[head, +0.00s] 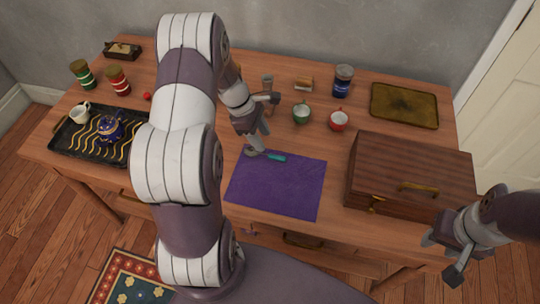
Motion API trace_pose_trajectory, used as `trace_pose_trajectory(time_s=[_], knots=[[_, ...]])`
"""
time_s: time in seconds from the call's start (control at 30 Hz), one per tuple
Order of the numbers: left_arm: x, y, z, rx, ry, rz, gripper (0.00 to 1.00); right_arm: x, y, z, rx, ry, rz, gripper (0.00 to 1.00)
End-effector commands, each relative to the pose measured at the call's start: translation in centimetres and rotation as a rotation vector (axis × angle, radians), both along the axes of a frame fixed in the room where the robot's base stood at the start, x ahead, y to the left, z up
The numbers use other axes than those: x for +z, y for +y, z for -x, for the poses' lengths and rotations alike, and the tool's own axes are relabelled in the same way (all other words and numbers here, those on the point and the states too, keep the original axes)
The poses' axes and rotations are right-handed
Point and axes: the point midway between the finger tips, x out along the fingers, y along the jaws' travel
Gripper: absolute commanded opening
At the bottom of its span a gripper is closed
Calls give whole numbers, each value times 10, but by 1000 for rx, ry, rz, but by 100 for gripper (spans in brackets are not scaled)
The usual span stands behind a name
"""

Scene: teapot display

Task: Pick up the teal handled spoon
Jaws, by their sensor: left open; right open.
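The teal handled spoon (277,157) lies on the purple cloth (275,190), near its back edge. Its teal handle points right; I cannot clearly tell its bowl from the grey fingertip at its left end. My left gripper (264,125) is open, with one finger out to the back right and the other down by the spoon's left end. Nothing shows between its fingers, and I cannot tell whether it touches the spoon. My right gripper (442,258) is open and empty in front of the table, at the lower right.
A wooden case (410,170) stands right of the cloth. A green cup (301,113), a red cup (338,119) and a dark blue jar (343,78) stand behind it. A black tray (65,140) with a blue teapot (110,127) is at left. A brass tray (404,104) lies back right.

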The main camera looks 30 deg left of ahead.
Motion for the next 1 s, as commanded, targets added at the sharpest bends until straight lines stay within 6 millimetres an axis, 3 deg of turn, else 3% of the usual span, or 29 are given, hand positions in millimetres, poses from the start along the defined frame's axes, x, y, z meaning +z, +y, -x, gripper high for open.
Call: trace_pose_trajectory(time_s=[0.27,0.5,0.7,0.83,0.87,1.0], knots=[[-30,-11,-4,-4,-1,-2,48,-1,0,0,0,0,0,43],[-69,-25,-8,-5,0,-3,48,-2,0,0,0,0,0,43],[-70,-25,-9,-5,-3,-5,48,-2,0,0,0,0,0,43],[-70,-25,-9,-5,-2,-5,6,-2,0,0,0,0,0,43],[-70,-25,-9,-5,-2,-4,0,-2,0,0,0,0,0,43],[-70,-25,-9,-6,-3,-4,0,-2,0,0,0,0,0,43]])
